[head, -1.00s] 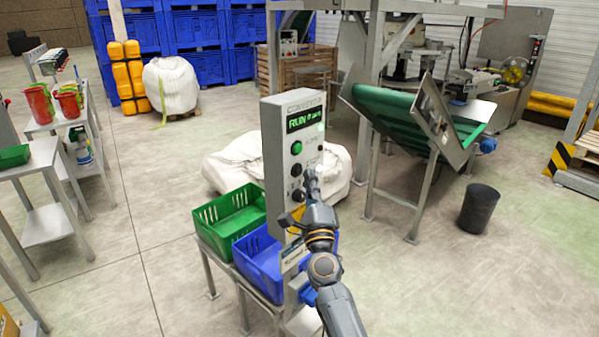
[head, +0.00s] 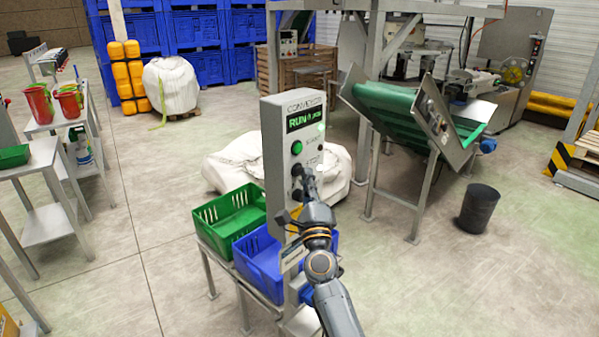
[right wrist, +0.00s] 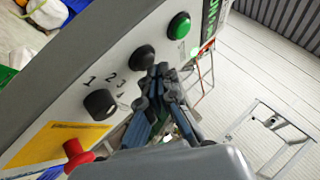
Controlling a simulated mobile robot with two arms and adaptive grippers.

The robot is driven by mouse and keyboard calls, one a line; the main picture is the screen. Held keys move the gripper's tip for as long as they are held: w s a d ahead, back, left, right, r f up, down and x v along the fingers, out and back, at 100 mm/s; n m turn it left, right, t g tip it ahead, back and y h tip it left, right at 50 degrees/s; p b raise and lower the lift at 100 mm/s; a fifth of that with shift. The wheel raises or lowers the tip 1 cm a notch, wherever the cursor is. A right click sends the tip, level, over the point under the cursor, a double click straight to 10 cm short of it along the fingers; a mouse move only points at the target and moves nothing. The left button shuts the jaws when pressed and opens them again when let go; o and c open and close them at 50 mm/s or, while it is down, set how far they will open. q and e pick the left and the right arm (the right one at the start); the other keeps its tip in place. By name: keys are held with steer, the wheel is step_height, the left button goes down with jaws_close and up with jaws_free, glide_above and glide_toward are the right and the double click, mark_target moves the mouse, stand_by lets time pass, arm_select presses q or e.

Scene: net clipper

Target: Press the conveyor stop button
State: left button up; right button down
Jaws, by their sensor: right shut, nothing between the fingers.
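The grey conveyor control box (head: 275,150) stands upright in the middle of the head view, its display (head: 305,117) reading RUN. Its face has a green button (head: 296,147) with a black button (head: 296,170) below. In the right wrist view the green button (right wrist: 179,26), black button (right wrist: 142,57), a black knob (right wrist: 100,103) marked 1 2 3 and a red mushroom button (right wrist: 76,152) line up. My right gripper (head: 307,174) is shut and empty, its fingertips (right wrist: 161,72) right beside the black button; I cannot tell whether they touch it. My left gripper is not in view.
A green crate (head: 213,213) and a blue crate (head: 270,285) sit on a stand left of and below the box. A white sack (head: 225,165) lies behind it. A green-belted conveyor (head: 390,108) and a black bin (head: 479,208) stand to the right.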

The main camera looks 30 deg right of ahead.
steer(key=shift+w+a, duration=0.1)
steer(key=shift+w, duration=0.3)
stand_by(0.7)
steer(key=shift+s, duration=0.1)
steer(key=shift+s+d, duration=0.25)
steer(key=shift+s, duration=0.5)
steer(key=s, duration=0.1)
steer(key=s+d+p, duration=0.1)
steer(key=s, duration=0.2)
steer(key=shift+s+d, duration=0.25)
steer(key=shift+s, duration=0.15)
steer(key=shift+f, duration=0.1)
stand_by(0.6)
